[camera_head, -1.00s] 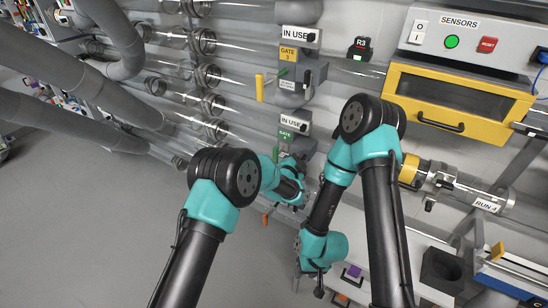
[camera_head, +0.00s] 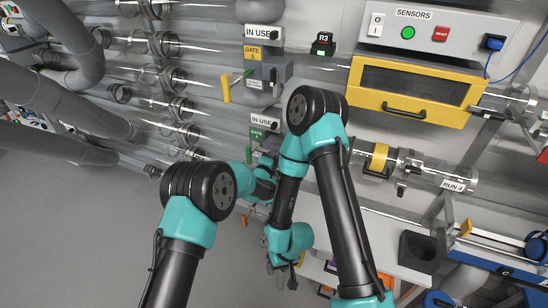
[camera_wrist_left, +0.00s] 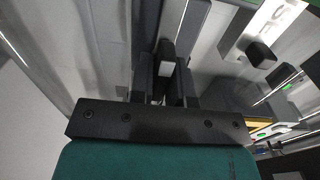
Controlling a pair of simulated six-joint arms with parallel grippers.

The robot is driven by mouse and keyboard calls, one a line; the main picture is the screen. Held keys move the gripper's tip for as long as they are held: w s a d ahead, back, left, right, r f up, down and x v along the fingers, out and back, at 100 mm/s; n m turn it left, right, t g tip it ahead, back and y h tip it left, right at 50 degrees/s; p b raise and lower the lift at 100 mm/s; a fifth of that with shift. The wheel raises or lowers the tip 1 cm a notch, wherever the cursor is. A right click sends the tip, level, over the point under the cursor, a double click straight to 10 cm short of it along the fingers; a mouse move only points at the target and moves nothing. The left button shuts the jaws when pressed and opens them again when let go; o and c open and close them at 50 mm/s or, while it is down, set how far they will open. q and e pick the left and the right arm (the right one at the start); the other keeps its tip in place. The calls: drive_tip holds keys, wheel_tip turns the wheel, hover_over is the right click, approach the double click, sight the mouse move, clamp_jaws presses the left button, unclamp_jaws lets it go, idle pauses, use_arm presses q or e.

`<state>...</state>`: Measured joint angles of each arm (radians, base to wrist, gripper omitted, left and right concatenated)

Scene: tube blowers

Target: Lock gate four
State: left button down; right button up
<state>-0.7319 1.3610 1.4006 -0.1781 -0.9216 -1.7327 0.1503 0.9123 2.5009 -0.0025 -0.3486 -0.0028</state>
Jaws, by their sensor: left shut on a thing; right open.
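Gate four's green plate (camera_head: 258,134) is on the pipe wall in the head view, under a white IN USE label (camera_head: 263,120). My left gripper (camera_head: 268,166) is just below this plate, and the arm hides most of the gate's fittings. In the left wrist view its fingers (camera_wrist_left: 166,78) are shut on a narrow dark piece (camera_wrist_left: 168,52), seemingly a handle; which part it is cannot be told. A black knob (camera_wrist_left: 262,55) stands to the right, apart from the fingers. My right gripper (camera_head: 284,272) is lower, open, near the white bench; its fingertips are hard to see.
Gate three (camera_head: 253,52) with its yellow handle (camera_head: 226,90) is above. The yellow-framed sensor box (camera_head: 410,88) and the RUN 4 tube (camera_head: 455,184) are at the right. A dark bin (camera_head: 418,250) stands on the bench. Floor at lower left is clear.

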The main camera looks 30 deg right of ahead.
idle(0.3)
use_arm(q)
drive_tip(key=c, duration=1.1)
unclamp_jaws()
drive_tip(key=shift+c, duration=0.2)
drive_tip(key=v, duration=0.7)
drive_tip(key=shift+s+a, duration=0.15)
drive_tip(key=shift+a, duration=0.1)
